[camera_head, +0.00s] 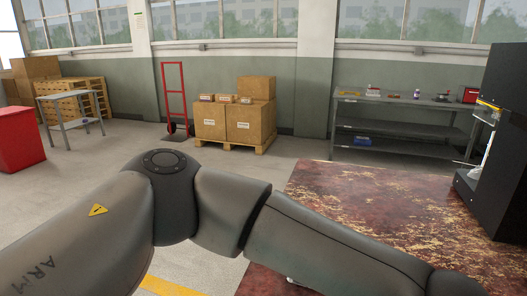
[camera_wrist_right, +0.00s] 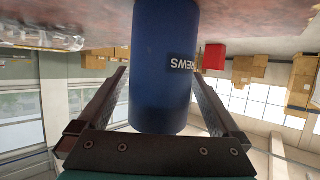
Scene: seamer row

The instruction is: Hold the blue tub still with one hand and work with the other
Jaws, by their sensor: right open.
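The blue tub (camera_wrist_right: 162,60) fills the middle of the right wrist view, which is upside down. My right gripper (camera_wrist_right: 160,78) is open, with one finger on each side of the tub. Narrow gaps show beside the tub, and I cannot tell if the fingertips touch it. In the head view the tub is not visible. A grey arm of mine crosses the lower part of that view, and neither gripper shows there.
A clear crumpled-looking item (camera_wrist_right: 40,37) lies on the surface near the tub. In the head view, a rust-stained surface (camera_head: 330,190) lies beyond my arm, with a black machine (camera_head: 500,150) at right. A grey workbench (camera_head: 400,105), cartons (camera_head: 245,122) and a red hand truck (camera_head: 174,95) stand farther back.

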